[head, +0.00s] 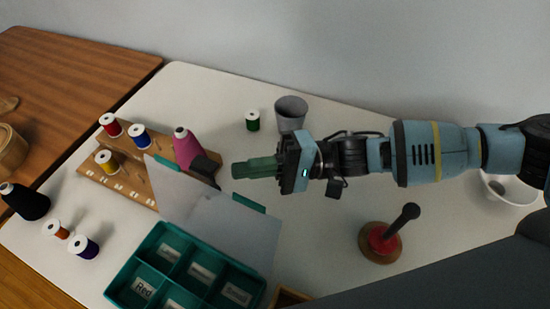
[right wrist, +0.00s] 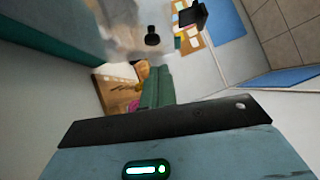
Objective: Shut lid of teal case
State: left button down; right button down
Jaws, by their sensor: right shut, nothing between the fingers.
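The teal case (head: 133,268) sits at the front of the white table, with labelled compartments, one reading "Red". Its pale see-through lid (head: 225,232) stands raised from the case's far side, with teal tabs along its top edge. The case is cut off by the bottom of the head view. My right gripper (head: 236,170) is shut and empty, beyond the lid and close to its top edge; whether it touches the lid I cannot tell. Its teal fingers also show in the right wrist view (right wrist: 158,86). My left gripper is not in view.
A wooden rack with spools (head: 125,178) and a magenta cone (head: 186,150) stand left of the lid. A grey cup (head: 291,113) and green spool (head: 253,121) stand behind my gripper.

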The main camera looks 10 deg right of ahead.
aim_at(212, 212)
jog(key=shift+s+a+r, duration=0.15)
jog(key=shift+s+a, duration=0.35)
jog(key=shift+s, duration=0.05)
jog(key=shift+s+a+r, duration=0.15)
jog(key=shift+s+a, duration=0.3)
jog(key=shift+s, duration=0.1)
jog(key=shift+r, duration=0.1)
